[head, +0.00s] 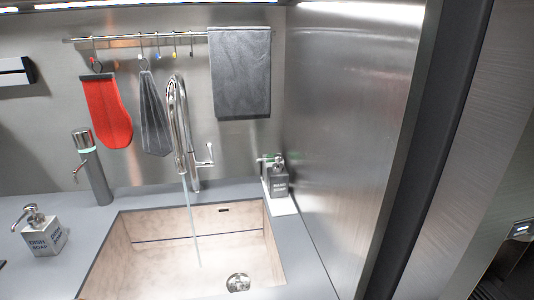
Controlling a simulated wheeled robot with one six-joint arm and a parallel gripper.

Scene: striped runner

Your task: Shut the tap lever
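The tap (180,130) is a tall chrome faucet with a high curved neck, standing behind the sink. Its lever (206,158) sticks out on the right side of the tap body, with its tip pointing up. A thin stream of water (192,225) runs from the spout down into the sink (150,262), so the tap is running. My gripper is not in view.
A dish soap bottle (43,233) and a grey cylindrical dispenser (92,170) stand left of the sink. Another soap bottle (278,178) stands right of the lever, near a tall metal panel (345,130). Cloths and mitts hang from a rail (150,37) behind.

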